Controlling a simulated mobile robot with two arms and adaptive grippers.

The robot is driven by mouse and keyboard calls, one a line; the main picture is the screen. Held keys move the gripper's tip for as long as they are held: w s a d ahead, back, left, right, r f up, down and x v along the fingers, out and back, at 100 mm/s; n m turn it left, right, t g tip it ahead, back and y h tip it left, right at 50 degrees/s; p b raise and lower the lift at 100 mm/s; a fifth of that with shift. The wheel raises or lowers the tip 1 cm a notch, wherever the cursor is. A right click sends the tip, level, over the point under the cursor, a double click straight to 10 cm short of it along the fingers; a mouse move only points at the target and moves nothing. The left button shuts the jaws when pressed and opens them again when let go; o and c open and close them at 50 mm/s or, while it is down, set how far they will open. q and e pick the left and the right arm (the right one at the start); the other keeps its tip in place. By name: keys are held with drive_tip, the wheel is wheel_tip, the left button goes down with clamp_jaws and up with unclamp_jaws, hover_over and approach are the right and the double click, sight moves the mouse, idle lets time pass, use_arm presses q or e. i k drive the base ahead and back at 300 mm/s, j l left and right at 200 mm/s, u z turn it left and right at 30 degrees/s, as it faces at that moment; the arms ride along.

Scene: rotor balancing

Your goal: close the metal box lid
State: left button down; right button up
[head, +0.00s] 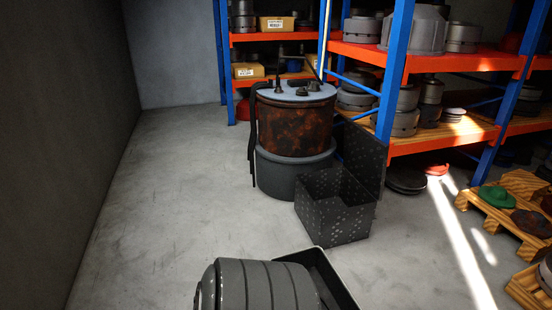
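The metal box (335,222) is dark with light speckles and stands on the floor right of the picture's middle. Its lid (367,160) is open and stands up steeply along the box's right and back side. The box's open top shows its dark inner walls; I cannot make out any contents. Neither of my grippers is in view, so nothing of mine is seen touching the box or lid.
A rusty drum (295,130) on a grey round base (285,172) stands close behind the box. A grey ribbed cylinder (265,285) and black tray (325,275) are in front. Shelving (440,62) and pallets (500,215) stand right. Floor at left is clear.

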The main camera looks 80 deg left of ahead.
sight(365, 156)
drive_tip(key=j+u, duration=0.1)
drive_tip(key=u, duration=2.05)
drive_tip(key=i+j+u, duration=0.45)
drive_tip(key=i+j, duration=0.25)
drive_tip(key=j, duration=0.15)
drive_tip(key=i+j+u, duration=0.45)
drive_tip(key=i+j, duration=0.2)
drive_tip(key=i, duration=0.15)
drive_tip(key=i+z, duration=0.15)
drive_tip(key=i, duration=0.35)
drive_tip(key=i+j+z, duration=0.15)
drive_tip(key=i, duration=0.35)
drive_tip(key=i+j+z, duration=0.1)
drive_tip(key=i, duration=0.35)
drive_tip(key=i+j+z, duration=0.15)
drive_tip(key=i, duration=0.35)
drive_tip(key=j, duration=0.1)
